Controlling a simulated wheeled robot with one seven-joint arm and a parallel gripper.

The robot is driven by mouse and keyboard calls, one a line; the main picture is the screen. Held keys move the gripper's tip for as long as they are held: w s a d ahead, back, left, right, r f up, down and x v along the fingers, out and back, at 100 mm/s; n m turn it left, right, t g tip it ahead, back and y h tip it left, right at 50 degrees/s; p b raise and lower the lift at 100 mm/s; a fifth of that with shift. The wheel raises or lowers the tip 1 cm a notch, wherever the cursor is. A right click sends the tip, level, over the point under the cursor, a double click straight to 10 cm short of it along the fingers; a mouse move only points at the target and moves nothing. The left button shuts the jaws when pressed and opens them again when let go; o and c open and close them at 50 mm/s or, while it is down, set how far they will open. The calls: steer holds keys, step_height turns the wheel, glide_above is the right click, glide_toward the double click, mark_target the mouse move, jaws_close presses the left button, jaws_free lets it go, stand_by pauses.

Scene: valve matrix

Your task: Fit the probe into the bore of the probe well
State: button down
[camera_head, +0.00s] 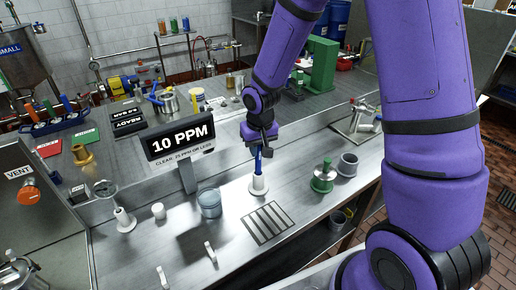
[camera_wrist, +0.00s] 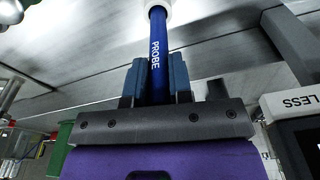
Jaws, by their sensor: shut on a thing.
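The probe is a blue rod; it shows in the head view (camera_head: 258,164) and, with the word PROBE on it, in the wrist view (camera_wrist: 158,50). My gripper (camera_head: 260,150) is shut on the probe, which points down and stands nearly upright. My gripper's blue fingers (camera_wrist: 157,80) clasp both sides of the rod in the wrist view. The white cone-shaped probe well (camera_head: 258,186) stands on the steel counter directly below the probe. The probe's lower end meets the top of the well; how deep it sits in the bore I cannot tell.
A display reading 10 PPM (camera_head: 182,142) stands left of the probe. A clear beaker (camera_head: 209,203) and a white cone with a gauge (camera_head: 124,220) are further left. A drain grate (camera_head: 268,222) lies in front; a green flanged part (camera_head: 324,178) and grey cup (camera_head: 347,165) stand right.

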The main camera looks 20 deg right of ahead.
steer(key=shift+f, duration=0.15)
steer(key=c, duration=1)
jaws_free()
steer(key=s+d+r+t, duration=0.15)
steer(key=s+r, duration=0.45)
steer(key=r, duration=0.6)
steer(key=s+d+r+t, duration=0.1)
steer(key=s+d+r, duration=0.3)
steer(key=r, duration=0.8)
steer(key=shift+t, duration=0.65)
steer(key=s+r, duration=0.1)
steer(key=s, duration=0.4)
steer(key=s+d+r, duration=0.1)
steer(key=s+r, duration=0.1)
steer(key=s, duration=0.3)
steer(key=s+r, duration=0.2)
steer(key=s, duration=0.3)
steer(key=shift+s+d+r, duration=0.15)
steer(key=shift+d, duration=0.05)
